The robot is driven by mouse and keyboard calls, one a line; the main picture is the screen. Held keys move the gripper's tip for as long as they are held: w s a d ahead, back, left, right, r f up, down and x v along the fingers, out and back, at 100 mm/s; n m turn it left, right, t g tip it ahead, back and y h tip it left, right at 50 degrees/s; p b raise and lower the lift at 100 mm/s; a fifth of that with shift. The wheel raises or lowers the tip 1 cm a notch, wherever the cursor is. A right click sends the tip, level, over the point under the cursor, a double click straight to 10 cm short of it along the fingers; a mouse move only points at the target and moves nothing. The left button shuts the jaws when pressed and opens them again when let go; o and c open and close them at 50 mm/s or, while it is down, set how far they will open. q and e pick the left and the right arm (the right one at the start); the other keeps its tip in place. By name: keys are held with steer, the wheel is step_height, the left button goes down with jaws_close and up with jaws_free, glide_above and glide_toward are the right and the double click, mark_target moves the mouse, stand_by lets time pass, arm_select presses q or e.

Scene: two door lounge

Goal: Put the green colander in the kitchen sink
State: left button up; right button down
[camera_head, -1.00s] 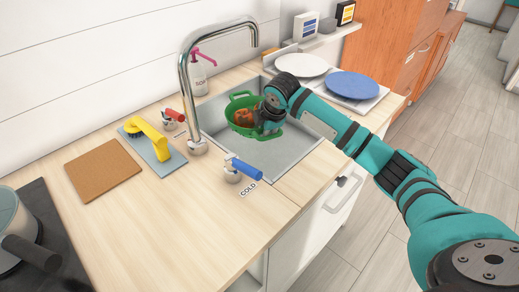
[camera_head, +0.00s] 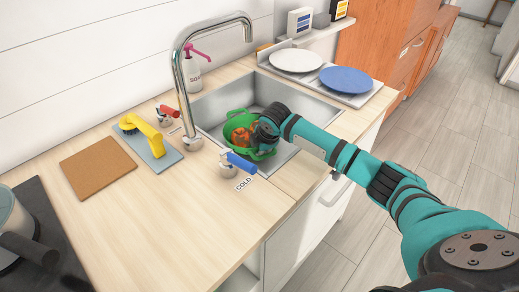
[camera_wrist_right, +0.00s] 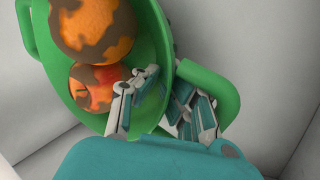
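The green colander (camera_head: 233,116) is inside the kitchen sink basin (camera_head: 211,106), toward the front. Whether it touches the basin floor is hidden. My right gripper (camera_head: 263,141) reaches in from the right over the front edge. In the right wrist view, its fingers (camera_wrist_right: 166,88) straddle the colander wall (camera_wrist_right: 152,109), one inside and one outside near a handle (camera_wrist_right: 222,84), and appear shut on it. The colander looks tilted in that view. It holds round orange fruits with brown patches (camera_wrist_right: 92,28). My left gripper is not in view.
The tall faucet (camera_head: 186,80) arches behind the sink, with red (camera_head: 166,111) and blue (camera_head: 240,163) taps beside it. White (camera_head: 297,60) and blue (camera_head: 346,79) plates stand to the right.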

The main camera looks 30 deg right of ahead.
steer(key=c, duration=1.8)
jaws_free()
steer(key=shift+f, duration=0.1)
steer(key=shift+c, duration=0.2)
steer(key=o, duration=0.4)
steer(key=shift+c, duration=0.2)
steer(key=shift+s+r, duration=0.1)
steer(key=shift+r, duration=0.25)
steer(key=v, duration=1.1)
steer(key=shift+s+r+p, duration=0.2)
steer(key=shift+r+p, duration=0.05)
steer(key=shift+p, duration=0.1)
